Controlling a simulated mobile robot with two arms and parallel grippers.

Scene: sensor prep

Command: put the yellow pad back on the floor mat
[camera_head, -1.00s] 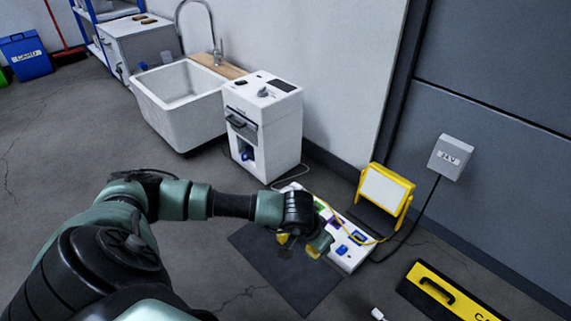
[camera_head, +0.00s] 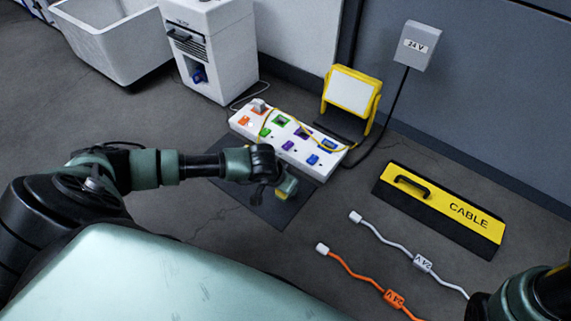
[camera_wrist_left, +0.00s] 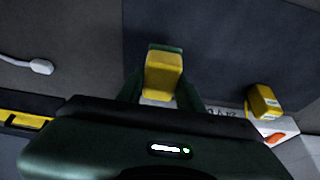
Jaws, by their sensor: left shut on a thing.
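My left gripper (camera_head: 287,187) is low over the dark floor mat (camera_head: 272,212), in front of the white board. It is shut on the yellow pad (camera_wrist_left: 163,75), which shows between its green fingers in the left wrist view; a little yellow (camera_head: 281,194) shows at the fingertips in the head view. The mat (camera_wrist_left: 225,45) fills much of the wrist view behind the pad. Whether the pad touches the mat I cannot tell. A second yellow block (camera_wrist_left: 263,102) is beside the gripper, near the white board. My right gripper is not in view.
The white board (camera_head: 313,165) with coloured parts lies along the mat's far side, a yellow cable across it. A yellow-framed lamp (camera_head: 350,93) stands behind. A yellow cable cover (camera_head: 435,210), a white cable (camera_head: 388,240) and an orange cable (camera_head: 357,276) lie right.

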